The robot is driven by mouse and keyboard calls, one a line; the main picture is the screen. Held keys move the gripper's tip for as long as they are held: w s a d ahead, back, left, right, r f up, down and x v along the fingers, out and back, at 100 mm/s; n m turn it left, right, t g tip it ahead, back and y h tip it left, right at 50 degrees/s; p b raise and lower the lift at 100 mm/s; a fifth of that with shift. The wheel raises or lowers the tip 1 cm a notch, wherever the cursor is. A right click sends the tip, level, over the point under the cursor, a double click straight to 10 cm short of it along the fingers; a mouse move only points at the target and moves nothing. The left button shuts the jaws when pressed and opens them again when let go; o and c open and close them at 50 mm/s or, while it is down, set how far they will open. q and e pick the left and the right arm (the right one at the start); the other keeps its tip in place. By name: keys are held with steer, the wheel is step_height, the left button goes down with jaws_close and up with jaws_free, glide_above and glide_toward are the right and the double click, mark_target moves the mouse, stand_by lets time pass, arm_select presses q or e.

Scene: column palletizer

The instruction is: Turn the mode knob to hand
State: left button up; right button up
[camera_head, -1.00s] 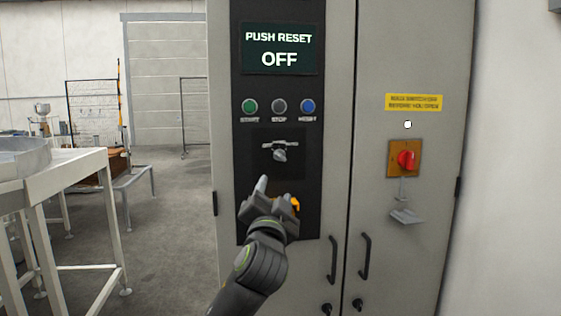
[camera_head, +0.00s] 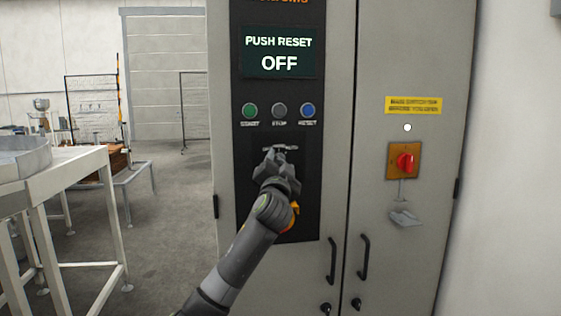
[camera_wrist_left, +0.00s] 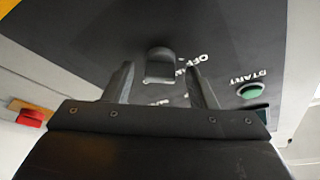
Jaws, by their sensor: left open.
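The mode knob (camera_wrist_left: 159,66) is a grey knob on the cabinet's black panel. In the left wrist view it sits between my two finger tips, and I see no clear contact on either side. In the head view my left gripper (camera_head: 277,158) is in front of the knob and hides most of it; only the top of its label area shows. The left gripper also shows in the wrist view (camera_wrist_left: 160,75), open, with a finger on each side of the knob. White lettering beside the knob includes "OFF". My right gripper is in neither view.
Above the knob are a green START button (camera_head: 250,111), a grey STOP button (camera_head: 279,111) and a blue RESET button (camera_head: 308,111). The display (camera_head: 278,52) reads PUSH RESET, OFF. A red rotary switch (camera_head: 405,162) is on the right door. A white-framed table (camera_head: 75,172) stands at left.

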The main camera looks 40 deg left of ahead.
arm_select(q)
steer(key=shift+w+a+r, duration=0.15)
steer(key=shift+w, duration=0.15)
steer(key=c, duration=1)
steer(key=shift+o, duration=0.2)
steer(key=shift+r+m+p, duration=0.1)
steer(key=shift+m+p, duration=0.2)
steer(key=shift+p, duration=0.35)
steer(key=m+h+p, duration=0.1)
steer(key=m+p, duration=0.2)
steer(key=p, duration=0.2)
steer(key=m+g+h+p, duration=0.1)
steer(key=m+p, duration=0.2)
steer(key=p, duration=0.3)
steer(key=m+h+p, duration=0.1)
steer(key=m+p, duration=0.2)
steer(key=p, duration=0.3)
steer(key=shift+s+r+g, duration=0.1)
steer(key=shift+r+g, duration=0.15)
steer(key=shift+g, duration=0.05)
steer(key=shift+f+m+h+p, duration=0.25)
steer(key=shift+m+p, duration=0.45)
steer(key=shift+p, duration=0.55)
steer(key=o, duration=1)
steer(key=shift+c, duration=0.2)
